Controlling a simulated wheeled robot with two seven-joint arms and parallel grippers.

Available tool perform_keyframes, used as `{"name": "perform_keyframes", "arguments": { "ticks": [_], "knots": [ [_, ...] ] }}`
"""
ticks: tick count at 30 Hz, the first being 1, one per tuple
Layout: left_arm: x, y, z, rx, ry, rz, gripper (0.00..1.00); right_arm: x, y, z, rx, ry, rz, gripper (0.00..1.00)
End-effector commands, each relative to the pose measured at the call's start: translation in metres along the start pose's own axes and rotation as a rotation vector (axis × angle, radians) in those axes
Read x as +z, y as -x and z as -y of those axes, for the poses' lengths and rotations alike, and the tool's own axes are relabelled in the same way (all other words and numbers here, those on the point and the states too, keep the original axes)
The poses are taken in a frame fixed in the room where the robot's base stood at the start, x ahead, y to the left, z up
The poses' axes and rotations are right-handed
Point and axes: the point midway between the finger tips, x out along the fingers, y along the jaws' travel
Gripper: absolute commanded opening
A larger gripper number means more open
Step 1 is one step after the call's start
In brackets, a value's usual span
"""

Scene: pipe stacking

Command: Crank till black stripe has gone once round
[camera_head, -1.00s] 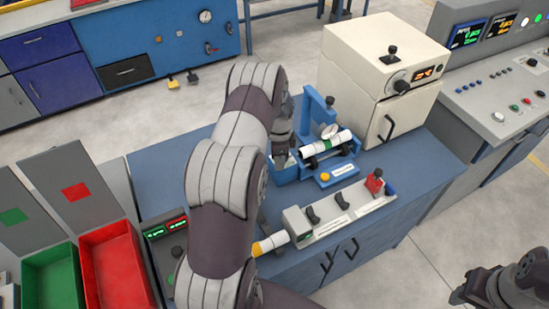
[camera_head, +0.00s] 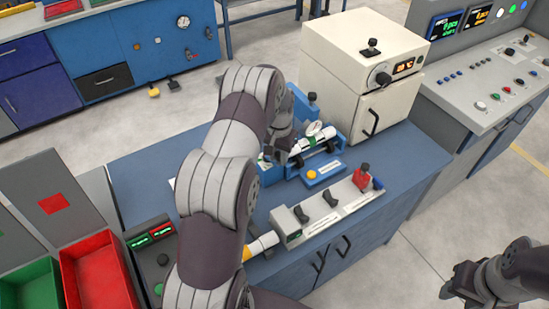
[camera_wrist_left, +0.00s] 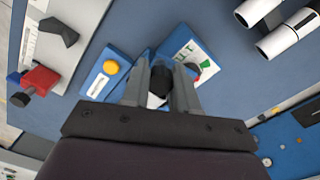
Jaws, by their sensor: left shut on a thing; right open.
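A white pipe (camera_head: 306,145) lies on black rollers in a blue test stand (camera_head: 325,172) in the head view. A round gauge (camera_head: 314,128) sits over the pipe. My left gripper (camera_head: 280,145) is at the stand's left end, its fingertips partly hidden by my own arm. In the left wrist view the left gripper (camera_wrist_left: 160,92) is shut on a black knob (camera_wrist_left: 159,82), which I take to be the crank handle. My right gripper (camera_head: 462,285) is open and empty at the lower right, over the floor.
A yellow button (camera_head: 311,174) is on the stand's front. A grey switch panel (camera_head: 328,208) lies in front, a cream oven (camera_head: 365,75) behind. Red (camera_head: 100,275) and green (camera_head: 30,290) bins stand left. White tubes (camera_wrist_left: 290,32) show in the wrist view.

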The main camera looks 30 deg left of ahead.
Motion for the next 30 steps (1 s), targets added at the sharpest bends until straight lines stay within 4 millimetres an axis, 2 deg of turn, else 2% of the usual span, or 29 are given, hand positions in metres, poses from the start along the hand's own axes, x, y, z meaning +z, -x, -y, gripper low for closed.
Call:
{"name": "perform_keyframes", "arguments": {
  "ticks": [14, 30],
  "knots": [
    [-0.024, 0.000, -0.002, 0.000, 0.448, -0.006, 0.00, 0.002, -0.014, 0.000, 0.000, 0.000, 0.000, 0.43],
    [-0.047, 0.001, 0.006, 0.001, 0.923, -0.006, 0.00, 0.003, -0.022, 0.000, 0.000, 0.000, 0.000, 0.43]
  ]
}}
